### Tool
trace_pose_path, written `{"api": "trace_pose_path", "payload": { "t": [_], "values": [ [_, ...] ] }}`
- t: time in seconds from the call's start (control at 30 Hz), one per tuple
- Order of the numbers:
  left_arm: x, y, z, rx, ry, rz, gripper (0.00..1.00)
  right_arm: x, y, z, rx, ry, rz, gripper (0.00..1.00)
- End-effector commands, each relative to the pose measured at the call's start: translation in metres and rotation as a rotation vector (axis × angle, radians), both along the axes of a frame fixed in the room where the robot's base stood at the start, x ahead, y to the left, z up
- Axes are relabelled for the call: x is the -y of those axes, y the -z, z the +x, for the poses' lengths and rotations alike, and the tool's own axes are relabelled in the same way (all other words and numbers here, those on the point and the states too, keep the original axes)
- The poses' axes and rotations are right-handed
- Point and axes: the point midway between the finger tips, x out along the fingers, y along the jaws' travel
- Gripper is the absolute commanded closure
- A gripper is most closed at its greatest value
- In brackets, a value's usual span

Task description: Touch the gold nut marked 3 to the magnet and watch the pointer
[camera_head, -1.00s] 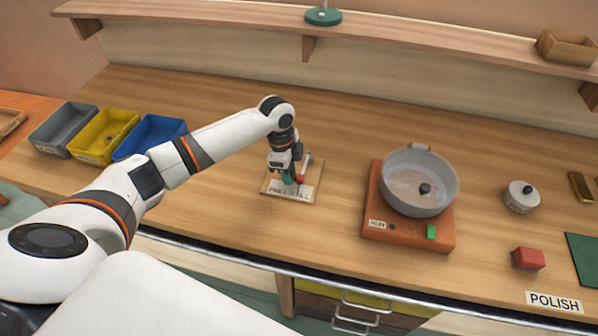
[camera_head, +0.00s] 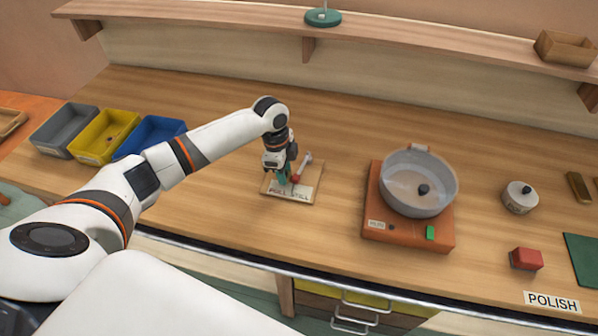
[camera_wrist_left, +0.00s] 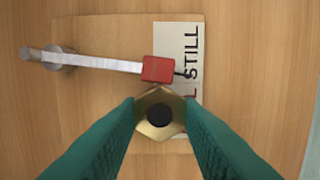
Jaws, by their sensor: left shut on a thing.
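My left gripper (camera_head: 284,182) is over the small wooden board (camera_head: 313,182) at mid-table. In the left wrist view its green fingers (camera_wrist_left: 160,130) are shut on a gold hex nut (camera_wrist_left: 160,124) with a dark hole. No number on the nut is legible. The red magnet block (camera_wrist_left: 157,68) sits at the end of a pale arm (camera_wrist_left: 100,62), which pivots on a metal post (camera_wrist_left: 60,57). A dark pointer tip shows at the magnet's right, over a card (camera_wrist_left: 180,35) reading "STILL". The nut appears just below the magnet in this view; I cannot tell whether they touch. My right gripper is not in view.
Grey (camera_head: 66,128), yellow (camera_head: 105,135) and blue (camera_head: 150,137) bins stand at the left. A clear bowl (camera_head: 418,182) sits on an orange base (camera_head: 408,232) to the right. A weight (camera_head: 520,197) and red block (camera_head: 526,259) lie further right.

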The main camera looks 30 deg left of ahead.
Motion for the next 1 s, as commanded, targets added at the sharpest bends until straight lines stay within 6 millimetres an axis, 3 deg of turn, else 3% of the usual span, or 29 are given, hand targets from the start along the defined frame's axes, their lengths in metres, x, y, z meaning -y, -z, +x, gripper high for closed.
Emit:
{"api": "trace_pose_path", "payload": {
  "t": [0.6, 1.0],
  "values": [
    [-0.021, 0.0, -0.005, 0.0, -0.002, 0.0, 0.94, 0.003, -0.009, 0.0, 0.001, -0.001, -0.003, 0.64],
    [-0.021, 0.0, -0.005, 0.0, -0.001, 0.0, 0.94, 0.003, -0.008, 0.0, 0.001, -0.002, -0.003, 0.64]
  ]
}}
